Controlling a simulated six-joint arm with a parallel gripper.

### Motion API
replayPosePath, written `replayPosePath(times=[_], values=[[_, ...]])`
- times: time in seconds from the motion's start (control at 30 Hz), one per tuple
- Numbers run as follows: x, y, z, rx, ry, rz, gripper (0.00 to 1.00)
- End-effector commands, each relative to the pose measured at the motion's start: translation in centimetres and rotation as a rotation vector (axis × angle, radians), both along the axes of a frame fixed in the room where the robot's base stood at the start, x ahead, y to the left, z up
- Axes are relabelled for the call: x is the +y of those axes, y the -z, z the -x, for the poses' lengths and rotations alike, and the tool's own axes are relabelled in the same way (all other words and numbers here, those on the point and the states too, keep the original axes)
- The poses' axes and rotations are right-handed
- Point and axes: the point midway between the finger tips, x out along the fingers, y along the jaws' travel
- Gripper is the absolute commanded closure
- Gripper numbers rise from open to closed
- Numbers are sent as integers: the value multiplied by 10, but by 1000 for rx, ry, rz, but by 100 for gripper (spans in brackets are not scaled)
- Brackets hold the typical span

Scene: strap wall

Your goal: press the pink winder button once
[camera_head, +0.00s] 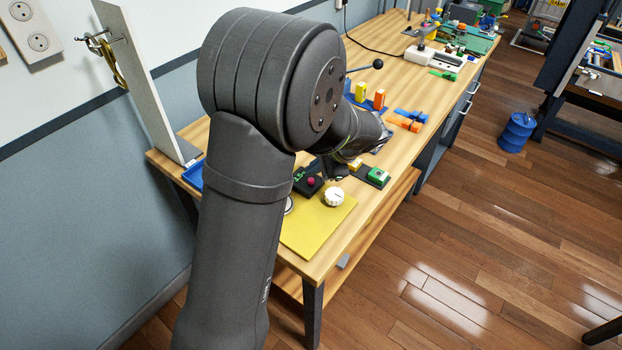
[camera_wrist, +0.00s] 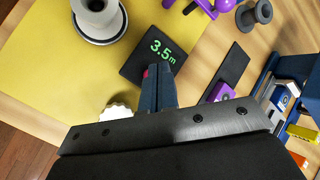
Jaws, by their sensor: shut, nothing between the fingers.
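The winder is a dark box (camera_wrist: 140,62) on the yellow mat. Its green display reads 3.5 m in the wrist view. It also shows in the head view (camera_head: 303,185), partly behind my arm. The pink button (camera_head: 310,181) is on its top. In the wrist view only a sliver of the pink button (camera_wrist: 145,74) shows at the left edge of my fingers. My gripper (camera_wrist: 155,70) is shut and empty, its tips over the box by the button. I cannot tell whether they touch it. My gripper (camera_head: 334,174) is small and dark in the head view.
A white ridged knob (camera_head: 334,197) sits close to the box on the yellow mat (camera_head: 316,235). A grey spool-like piece (camera_wrist: 98,16) stands on the mat. Orange blocks (camera_head: 404,122) lie farther along the bench. An upright pale panel (camera_head: 145,80) stands at the left.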

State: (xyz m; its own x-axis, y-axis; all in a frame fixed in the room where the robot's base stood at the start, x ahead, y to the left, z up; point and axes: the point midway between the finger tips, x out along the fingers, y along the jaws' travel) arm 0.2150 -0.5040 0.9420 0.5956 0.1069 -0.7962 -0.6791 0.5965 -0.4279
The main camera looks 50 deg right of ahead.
Motion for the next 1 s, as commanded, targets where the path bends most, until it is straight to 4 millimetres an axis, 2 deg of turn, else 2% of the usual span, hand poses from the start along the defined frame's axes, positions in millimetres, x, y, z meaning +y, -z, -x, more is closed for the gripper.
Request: replayPosePath(times=[1.0], values=[[0, 8, 0, 0, 0, 0, 100]])
